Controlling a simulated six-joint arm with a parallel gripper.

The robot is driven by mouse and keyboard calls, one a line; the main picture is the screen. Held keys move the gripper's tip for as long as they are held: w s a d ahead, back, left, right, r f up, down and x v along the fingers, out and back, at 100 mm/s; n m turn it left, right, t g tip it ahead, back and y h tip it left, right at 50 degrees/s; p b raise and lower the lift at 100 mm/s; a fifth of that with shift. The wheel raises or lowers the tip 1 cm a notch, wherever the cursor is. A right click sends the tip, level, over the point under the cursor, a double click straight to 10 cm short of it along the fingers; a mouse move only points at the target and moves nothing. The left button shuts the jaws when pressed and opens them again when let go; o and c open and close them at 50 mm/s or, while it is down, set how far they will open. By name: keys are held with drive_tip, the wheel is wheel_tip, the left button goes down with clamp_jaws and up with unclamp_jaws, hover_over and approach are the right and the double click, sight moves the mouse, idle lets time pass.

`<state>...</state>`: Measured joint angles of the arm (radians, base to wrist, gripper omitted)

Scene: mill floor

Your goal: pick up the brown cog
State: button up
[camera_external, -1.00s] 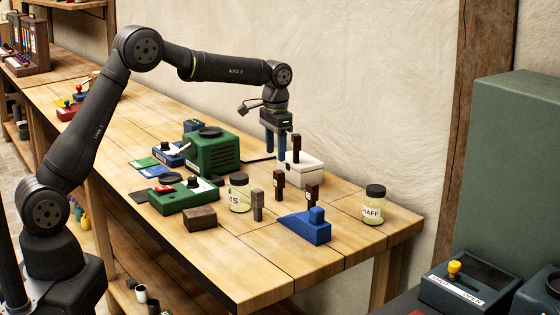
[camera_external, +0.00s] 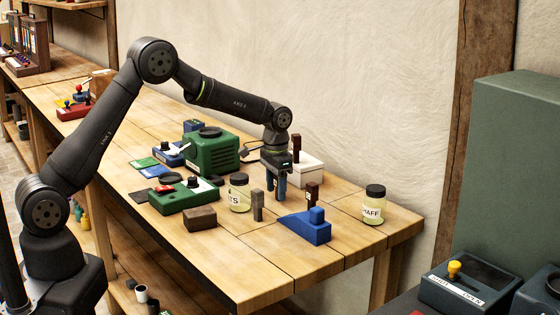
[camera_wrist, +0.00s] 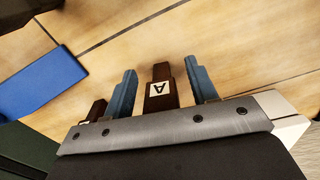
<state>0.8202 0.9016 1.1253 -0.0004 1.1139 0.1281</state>
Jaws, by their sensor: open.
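A dark brown upright peg-like cog with a white label marked "A" (camera_wrist: 160,90) stands between my blue fingers in the wrist view. My gripper (camera_wrist: 163,85) is open around it, one finger on each side, with a gap on the left; contact on the right cannot be told. In the external view my gripper (camera_external: 275,189) is low over the table, in front of the white box, and its fingers mostly hide this cog. Another dark brown peg (camera_external: 312,191) stands behind the blue block, and one (camera_external: 297,143) rises at the white box.
The white box (camera_external: 305,172) is just behind. Labelled jars stand left (camera_external: 239,196) and right (camera_external: 373,207). The front right of the table is clear.

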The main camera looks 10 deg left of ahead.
drive_tip(key=c, duration=1)
drive_tip(key=shift+r, duration=0.1)
drive_tip(key=shift+c, duration=0.2)
